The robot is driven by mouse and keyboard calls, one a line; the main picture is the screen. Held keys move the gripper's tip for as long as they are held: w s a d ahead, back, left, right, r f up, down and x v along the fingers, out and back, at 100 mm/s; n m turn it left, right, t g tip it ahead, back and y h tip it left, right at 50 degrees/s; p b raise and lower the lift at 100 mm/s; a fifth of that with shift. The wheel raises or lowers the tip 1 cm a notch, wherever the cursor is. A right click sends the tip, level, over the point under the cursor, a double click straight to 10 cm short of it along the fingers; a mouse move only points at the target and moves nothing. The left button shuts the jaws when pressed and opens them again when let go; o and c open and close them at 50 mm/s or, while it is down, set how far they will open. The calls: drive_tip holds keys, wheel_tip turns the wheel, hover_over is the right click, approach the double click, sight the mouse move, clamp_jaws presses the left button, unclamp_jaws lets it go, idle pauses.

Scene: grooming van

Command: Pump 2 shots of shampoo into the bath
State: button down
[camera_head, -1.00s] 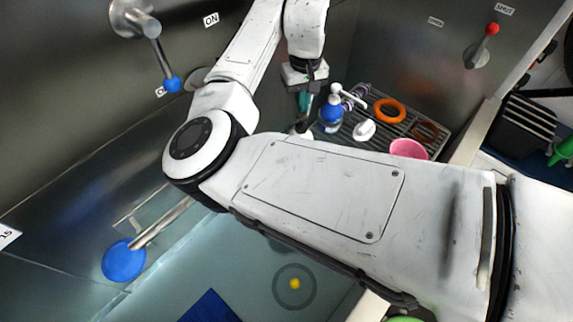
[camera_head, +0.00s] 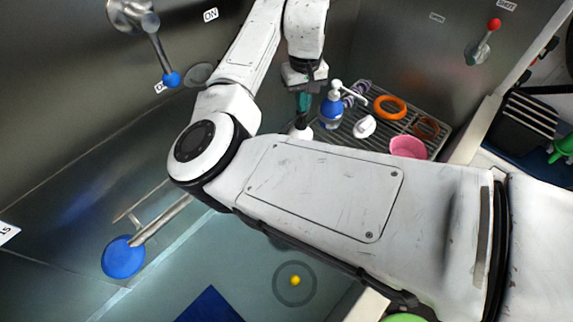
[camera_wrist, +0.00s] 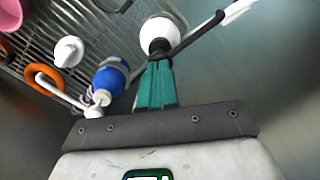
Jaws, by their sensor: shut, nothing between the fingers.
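A white bottle (camera_head: 300,133) with a dark pump top stands at the near left end of the rack, mostly behind my arm. It shows as a round white shape in the wrist view (camera_wrist: 160,30), with a dark spout reaching to the right. My gripper (camera_head: 303,108) is shut and empty, pointing down, its teal fingertips (camera_wrist: 157,66) at the dark pump top; I cannot tell whether they touch. A blue bottle (camera_head: 331,112) with a white pump stands upright just right of it. No label is readable on either bottle. The bath (camera_head: 250,262) has a yellow ball in it.
The slatted rack (camera_head: 386,128) also holds an orange ring (camera_head: 390,107), a white item (camera_head: 364,126) and a pink bowl (camera_head: 407,147). A blue-knobbed lever (camera_head: 171,79) and a red-knobbed lever (camera_head: 493,25) are on the walls. A blue disc (camera_head: 123,257) is at the left.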

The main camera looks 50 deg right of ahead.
drive_tip(key=shift+f, duration=0.95)
drive_tip(key=shift+r, duration=0.1)
drive_tip(key=shift+r+p, duration=1.25)
drive_tip(key=shift+r, duration=0.2)
wheel_tip(320, 180, up, 4)
drive_tip(key=p, duration=0.4)
drive_tip(key=shift+r, duration=0.1)
drive_tip(key=shift+r+p, duration=0.35)
drive_tip(key=shift+r, duration=0.55)
